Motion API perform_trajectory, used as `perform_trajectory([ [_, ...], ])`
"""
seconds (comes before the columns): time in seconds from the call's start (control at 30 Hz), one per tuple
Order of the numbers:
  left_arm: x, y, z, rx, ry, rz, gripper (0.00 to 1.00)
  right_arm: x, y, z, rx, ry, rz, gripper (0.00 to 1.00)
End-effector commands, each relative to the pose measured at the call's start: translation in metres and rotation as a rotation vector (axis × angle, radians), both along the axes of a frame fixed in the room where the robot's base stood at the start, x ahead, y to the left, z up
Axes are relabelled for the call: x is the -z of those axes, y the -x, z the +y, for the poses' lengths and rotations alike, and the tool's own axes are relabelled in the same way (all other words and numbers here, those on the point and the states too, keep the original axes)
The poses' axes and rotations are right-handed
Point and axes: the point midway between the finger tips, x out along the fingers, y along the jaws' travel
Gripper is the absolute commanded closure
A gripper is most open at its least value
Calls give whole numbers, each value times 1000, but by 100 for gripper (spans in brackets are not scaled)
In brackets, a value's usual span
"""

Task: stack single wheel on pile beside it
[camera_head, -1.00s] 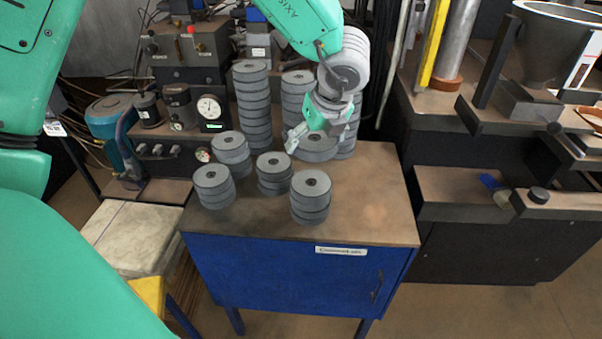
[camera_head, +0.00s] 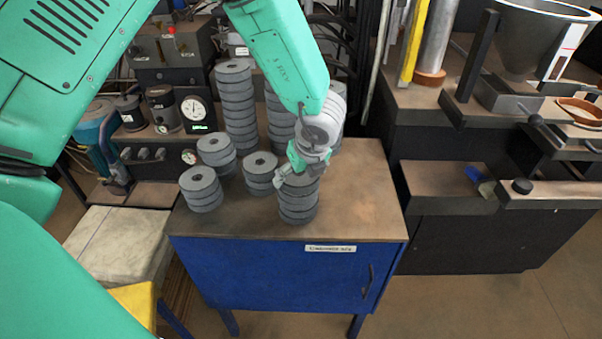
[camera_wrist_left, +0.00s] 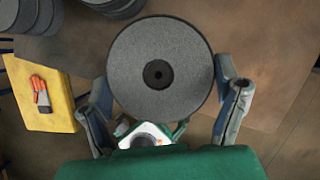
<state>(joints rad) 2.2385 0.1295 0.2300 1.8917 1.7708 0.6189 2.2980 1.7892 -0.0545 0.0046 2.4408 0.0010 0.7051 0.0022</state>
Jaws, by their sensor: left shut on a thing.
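The held grey wheel (camera_wrist_left: 165,45) is a flap disc with a dark centre hole, seen from above in the left wrist view between my gripper's fingers. My left gripper (camera_head: 291,170) is shut on it in the head view, at the top of the front-right pile (camera_head: 298,209). The held wheel appears level and lined up with that pile. I cannot tell whether it rests on the pile or hangs just above it. The gripper hides part of the wheel's top. My right gripper is not in view.
Shorter piles stand to the left: front left (camera_head: 201,189), middle (camera_head: 261,173) and behind (camera_head: 216,154). A tall pile (camera_head: 238,105) stands at the back, with others partly hidden by my arm. The brown cabinet top (camera_head: 365,200) is clear to the right.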

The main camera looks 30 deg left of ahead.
Motion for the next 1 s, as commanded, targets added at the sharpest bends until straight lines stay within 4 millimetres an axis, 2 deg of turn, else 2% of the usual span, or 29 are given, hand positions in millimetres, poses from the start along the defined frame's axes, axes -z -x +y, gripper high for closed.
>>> perform_trajectory([
  [0.1, 2, 0, 0, 0, 0, -1, 65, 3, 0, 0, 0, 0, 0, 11],
  [0.13, 3, 0, 0, 0, 0, 0, 13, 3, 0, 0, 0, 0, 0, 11],
  [0.17, 2, 0, 0, 0, 0, 0, 3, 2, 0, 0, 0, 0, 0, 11],
  [0.2, 2, 0, 0, 0, 0, 0, 0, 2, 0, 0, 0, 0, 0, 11],
  [0.43, 2, 0, 0, 1, 0, 2, 0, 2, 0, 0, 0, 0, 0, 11],
  [0.57, -5, 0, -2, 0, 0, -1, 0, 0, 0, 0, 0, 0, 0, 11],
  [0.67, -19, 3, -7, 1, 1, -3, 0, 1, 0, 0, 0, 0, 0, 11],
  [1.0, -85, 17, -31, 2, 1, -2, 0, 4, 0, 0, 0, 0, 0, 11],
])
